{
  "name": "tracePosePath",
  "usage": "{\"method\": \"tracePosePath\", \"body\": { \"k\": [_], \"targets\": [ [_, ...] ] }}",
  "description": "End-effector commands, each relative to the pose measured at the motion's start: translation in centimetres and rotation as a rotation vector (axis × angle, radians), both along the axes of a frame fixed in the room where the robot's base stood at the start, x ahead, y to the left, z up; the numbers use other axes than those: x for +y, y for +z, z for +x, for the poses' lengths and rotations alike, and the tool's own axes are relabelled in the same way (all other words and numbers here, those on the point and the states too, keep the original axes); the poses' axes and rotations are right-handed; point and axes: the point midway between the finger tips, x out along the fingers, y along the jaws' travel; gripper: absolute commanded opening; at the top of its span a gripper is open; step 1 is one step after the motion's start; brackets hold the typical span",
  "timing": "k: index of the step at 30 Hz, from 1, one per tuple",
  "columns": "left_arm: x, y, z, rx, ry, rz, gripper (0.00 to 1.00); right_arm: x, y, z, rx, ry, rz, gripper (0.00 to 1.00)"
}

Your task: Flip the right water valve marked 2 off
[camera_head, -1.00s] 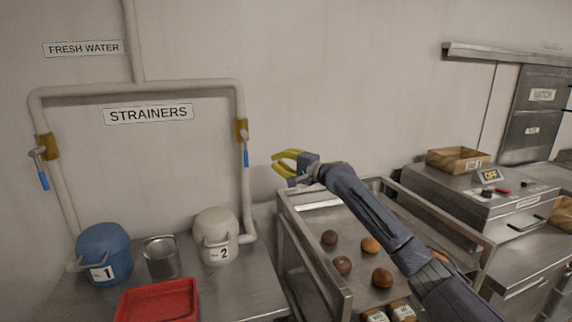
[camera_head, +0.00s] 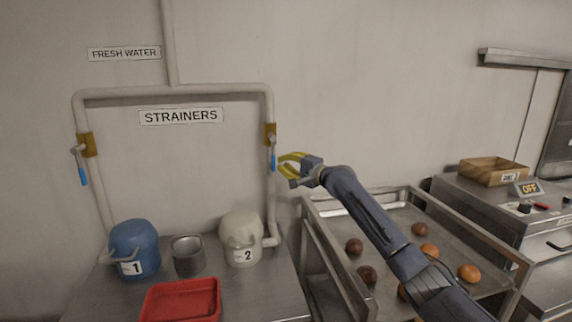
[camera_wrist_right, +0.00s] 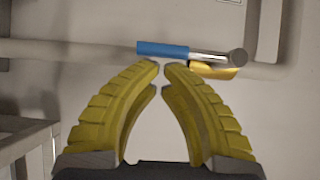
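The right water valve has a blue lever (camera_head: 274,161) hanging straight down along the right pipe, below a brass-coloured bracket (camera_head: 270,131). The canister below it is marked 2. In the right wrist view the blue lever (camera_wrist_right: 163,49) lies just beyond the fingertips, with its metal pivot to the right. My right gripper (camera_head: 281,163) is just right of the lever, with its yellow fingers pointing toward it. In the wrist view a narrow gap shows between its fingertips (camera_wrist_right: 161,66) and nothing is held. Contact with the lever cannot be told. My left gripper is out of view.
The left valve's blue lever (camera_head: 83,176) hangs slightly tilted. Below are a blue canister (camera_head: 130,242) marked 1, a metal tin (camera_head: 188,262), a white canister (camera_head: 240,232) marked 2 and a red tray (camera_head: 150,309). A metal rack (camera_head: 330,235) with several buns stands under my right arm.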

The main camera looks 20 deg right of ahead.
Motion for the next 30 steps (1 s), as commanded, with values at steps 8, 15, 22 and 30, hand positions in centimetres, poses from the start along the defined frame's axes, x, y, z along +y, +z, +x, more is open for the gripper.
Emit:
{"method": "tracePosePath", "body": {
  "k": [8, 15, 22, 30],
  "targets": [
    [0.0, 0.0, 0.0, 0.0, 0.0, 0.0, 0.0, 0.2, -0.2, 0.0, -0.001, 0.0, 0.026, 0.0],
    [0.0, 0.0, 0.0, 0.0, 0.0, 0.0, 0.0, 0.6, -0.3, 0.0, -0.005, 0.0, 0.071, 0.0],
    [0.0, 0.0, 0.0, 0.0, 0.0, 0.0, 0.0, 1.0, -0.4, 0.1, -0.009, 0.0, 0.112, 0.0],
    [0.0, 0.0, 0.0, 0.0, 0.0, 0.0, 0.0, 1.5, -0.5, 0.1, -0.012, 0.0, 0.134, 0.0]
  ]
}}
